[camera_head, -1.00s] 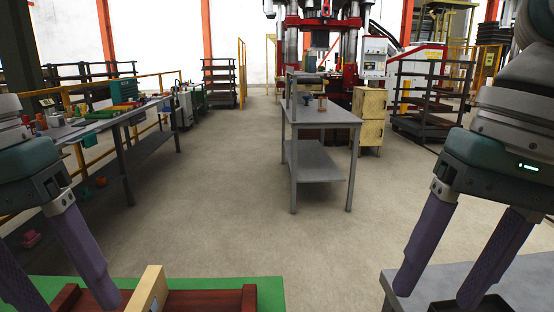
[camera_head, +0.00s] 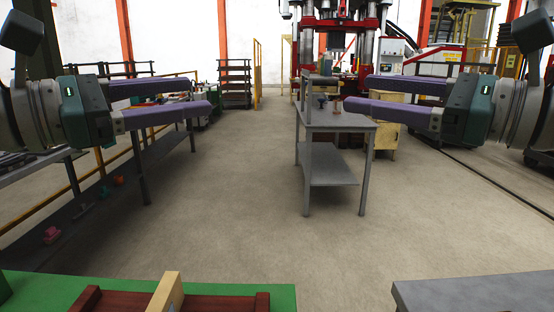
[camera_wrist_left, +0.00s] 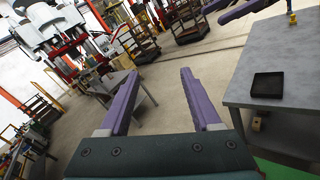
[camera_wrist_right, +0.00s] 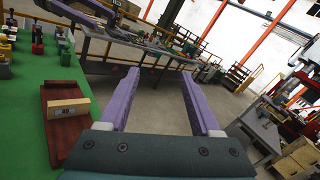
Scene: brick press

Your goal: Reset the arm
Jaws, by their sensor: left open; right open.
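My left gripper (camera_head: 198,98) is raised at the left of the head view. Its two purple fingers point right, apart and empty. My right gripper (camera_head: 356,94) is raised at the right, with its purple fingers pointing left, also apart and empty. The left wrist view shows the left gripper's fingers (camera_wrist_left: 158,85) spread with bare floor between them. The right wrist view shows the right gripper's fingers (camera_wrist_right: 160,82) spread with nothing between them. Neither gripper touches anything.
A green-topped table (camera_head: 40,285) is in front at left, with a dark red tray (camera_head: 235,303) and a wooden block (camera_head: 166,292). A grey table (camera_head: 480,292) is at front right; a black tray on it (camera_wrist_left: 267,85) shows in the left wrist view. A grey workbench (camera_head: 335,118) stands ahead on open floor.

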